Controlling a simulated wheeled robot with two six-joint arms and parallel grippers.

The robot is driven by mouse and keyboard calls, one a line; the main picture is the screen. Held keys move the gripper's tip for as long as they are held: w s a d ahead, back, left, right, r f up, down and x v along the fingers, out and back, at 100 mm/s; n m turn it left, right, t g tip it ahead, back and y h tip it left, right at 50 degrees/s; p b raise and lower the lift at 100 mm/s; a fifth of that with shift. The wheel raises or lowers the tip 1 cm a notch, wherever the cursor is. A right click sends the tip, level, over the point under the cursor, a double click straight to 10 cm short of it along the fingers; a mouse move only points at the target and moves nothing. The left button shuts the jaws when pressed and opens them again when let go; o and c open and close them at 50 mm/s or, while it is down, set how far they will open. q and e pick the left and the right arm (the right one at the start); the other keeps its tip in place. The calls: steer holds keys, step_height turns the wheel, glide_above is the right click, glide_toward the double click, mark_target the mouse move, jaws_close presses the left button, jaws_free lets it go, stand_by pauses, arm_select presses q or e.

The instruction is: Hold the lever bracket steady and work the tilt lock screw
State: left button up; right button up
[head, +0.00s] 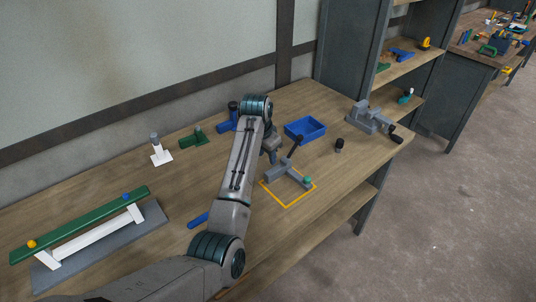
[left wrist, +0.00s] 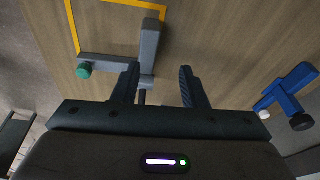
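The grey lever bracket (head: 287,176) lies on the bench inside a yellow outline, with a black lever (head: 294,147) rising from it. A teal knob (head: 308,181) sits at its right end and looks like the tilt lock screw. My left gripper (head: 272,157) hangs over the bench just behind the bracket. In the left wrist view my left gripper (left wrist: 160,88) has its fingers apart with nothing clamped. There the bracket (left wrist: 149,48) is ahead of the fingers, and its teal knob (left wrist: 84,71) is to the left. Part of the lever is hidden behind the left finger. My right gripper is out of view.
A green rail on white posts (head: 85,222) is at the left. The bench left of my arm is partly clear.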

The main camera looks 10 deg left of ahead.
mark_target(271, 171)
arm_select(q)
steer(key=shift+s+d+r+m+g, duration=0.15)
steer(key=shift+s+d+m+g, duration=0.25)
steer(key=shift+m+g, duration=0.1)
steer(key=shift+f, duration=0.2)
steer(key=f, duration=0.7)
steer(key=shift+w+d+f, duration=0.2)
steer(key=shift+w+d, duration=0.15)
steer(key=shift+w, duration=0.05)
jaws_close()
stand_by(0.4)
steer(key=shift+o, duration=0.8)
jaws_free()
